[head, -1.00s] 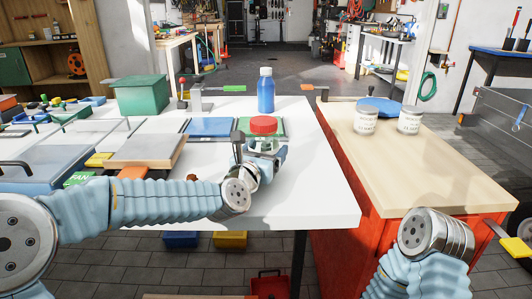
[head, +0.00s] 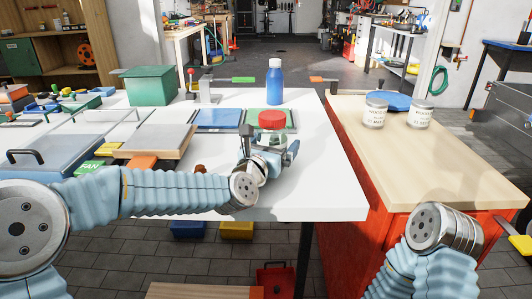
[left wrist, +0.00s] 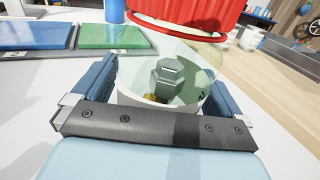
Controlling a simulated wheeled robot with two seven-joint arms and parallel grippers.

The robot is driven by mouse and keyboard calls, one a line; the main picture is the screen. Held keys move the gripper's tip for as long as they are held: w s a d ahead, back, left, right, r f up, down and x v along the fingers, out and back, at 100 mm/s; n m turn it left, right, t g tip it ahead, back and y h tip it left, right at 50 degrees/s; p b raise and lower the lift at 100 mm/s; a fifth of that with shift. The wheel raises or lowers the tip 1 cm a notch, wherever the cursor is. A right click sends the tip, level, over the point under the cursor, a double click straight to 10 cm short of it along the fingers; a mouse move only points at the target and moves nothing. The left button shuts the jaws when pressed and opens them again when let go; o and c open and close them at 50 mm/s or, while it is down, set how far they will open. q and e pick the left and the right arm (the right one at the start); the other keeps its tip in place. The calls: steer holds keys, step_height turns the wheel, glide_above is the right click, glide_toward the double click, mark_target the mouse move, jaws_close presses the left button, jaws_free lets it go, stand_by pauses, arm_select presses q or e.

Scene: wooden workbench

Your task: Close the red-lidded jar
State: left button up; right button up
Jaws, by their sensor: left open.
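The jar (head: 270,137) is clear glass with a red lid (head: 271,120) at its top, and it stands near the middle of the white table. My left gripper (head: 268,160) is low at the jar, open, with its arm coming in from the left. In the left wrist view the two fingers (left wrist: 152,95) lie on either side of the glass jar (left wrist: 192,62). A grey bolt (left wrist: 172,80) shows inside the glass. The red lid (left wrist: 195,14) is cut off by the top edge, and I cannot tell how tightly it sits. My right gripper is out of view.
A green mat (head: 257,113) and a blue mat (head: 218,119) lie behind the jar. A blue bottle (head: 275,85) stands beyond them. A wooden bench (head: 440,160) with two white tins (head: 374,113) is to the right. The white table's front right is clear (head: 320,190).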

arm_select(q)
steer(key=b+v, duration=0.2)
steer(key=v, duration=1)
steer(key=shift+b, duration=0.4)
